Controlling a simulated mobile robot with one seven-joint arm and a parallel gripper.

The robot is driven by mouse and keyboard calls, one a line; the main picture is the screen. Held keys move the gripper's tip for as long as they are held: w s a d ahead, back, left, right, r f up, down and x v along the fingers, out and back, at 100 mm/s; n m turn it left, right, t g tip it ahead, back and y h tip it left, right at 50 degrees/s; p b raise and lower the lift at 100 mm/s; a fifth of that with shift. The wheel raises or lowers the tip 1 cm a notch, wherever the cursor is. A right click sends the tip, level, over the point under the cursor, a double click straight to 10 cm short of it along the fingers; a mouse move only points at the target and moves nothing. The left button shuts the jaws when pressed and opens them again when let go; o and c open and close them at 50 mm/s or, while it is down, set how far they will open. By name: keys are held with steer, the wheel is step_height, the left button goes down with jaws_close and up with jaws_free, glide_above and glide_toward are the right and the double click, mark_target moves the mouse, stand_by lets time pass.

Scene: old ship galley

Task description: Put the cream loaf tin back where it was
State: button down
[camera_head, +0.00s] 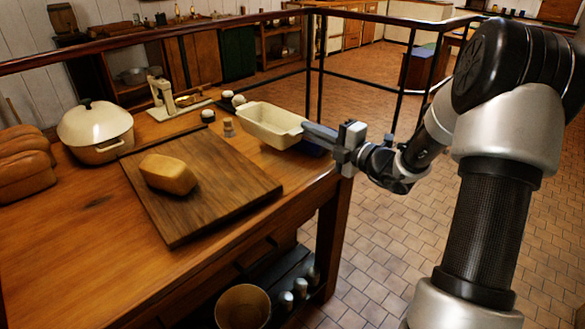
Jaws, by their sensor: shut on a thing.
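The cream loaf tin (266,126) is an open, rectangular tin at the back right edge of the wooden table. My gripper (318,133) reaches in from the right and is shut on the tin's right end. The tin looks roughly level. I cannot tell whether its base touches the table or hangs slightly above it. A dark blue thing (312,149) shows partly under the gripper and beside the tin; most of it is hidden.
A cutting board (225,185) with a loaf (168,174) lies left of the tin. Small shakers (228,127), a scale (160,98), a lidded cream pot (96,130) and brown loaves (24,165) stand on the table (95,235). A dark railing (308,60) runs behind.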

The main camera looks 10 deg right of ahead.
step_height(320, 180, down, 8)
steer(key=shift+f+b, duration=0.25)
steer(key=shift+b, duration=1)
steer(key=shift+f, duration=0.1)
steer(key=c, duration=1.9)
jaws_free()
steer(key=shift+c, duration=0.2)
steer(key=p+v, duration=0.2)
steer(key=v, duration=1)
steer(key=shift+p, duration=0.4)
